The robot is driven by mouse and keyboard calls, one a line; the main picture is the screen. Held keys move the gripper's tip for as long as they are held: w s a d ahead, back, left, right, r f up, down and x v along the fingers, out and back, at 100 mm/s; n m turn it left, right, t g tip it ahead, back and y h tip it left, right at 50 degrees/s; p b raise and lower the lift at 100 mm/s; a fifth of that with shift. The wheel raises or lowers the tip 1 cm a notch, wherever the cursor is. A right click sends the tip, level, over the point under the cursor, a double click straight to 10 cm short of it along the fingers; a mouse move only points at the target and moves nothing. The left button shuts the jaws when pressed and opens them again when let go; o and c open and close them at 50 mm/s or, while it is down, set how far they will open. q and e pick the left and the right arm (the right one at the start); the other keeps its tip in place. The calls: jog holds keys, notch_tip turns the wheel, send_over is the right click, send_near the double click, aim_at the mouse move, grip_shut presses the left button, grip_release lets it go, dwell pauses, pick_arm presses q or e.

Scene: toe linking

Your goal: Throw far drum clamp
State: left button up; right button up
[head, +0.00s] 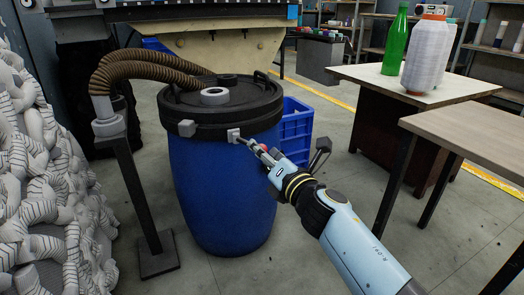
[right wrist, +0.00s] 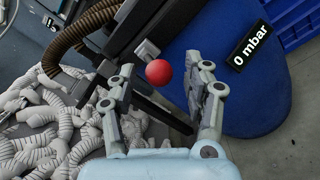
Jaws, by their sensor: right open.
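The blue drum (head: 222,190) stands upright with a black lid (head: 180,97) and rim band. One grey clamp block (head: 187,128) sits on the rim's left front, and a second grey clamp (head: 233,135) on its right front. My right gripper (head: 282,143) is open beside the second clamp. In the right wrist view, a red ball knob (right wrist: 158,72) shows between the spread fingers of the right gripper (right wrist: 166,67), just in front of a grey clamp block (right wrist: 147,50). I cannot tell whether a finger touches the knob. My left gripper is out of view.
A ribbed brown hose (head: 140,65) runs from a black stand (head: 140,190) to the lid. A blue crate (head: 297,130) is behind the drum. Pale knitted tubes (head: 45,170) are piled at left. Tables (head: 490,130) stand at right. A display (right wrist: 250,47) reads "0 mbar".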

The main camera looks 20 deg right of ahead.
jog(key=v, duration=1)
jog(key=shift+s, duration=0.2)
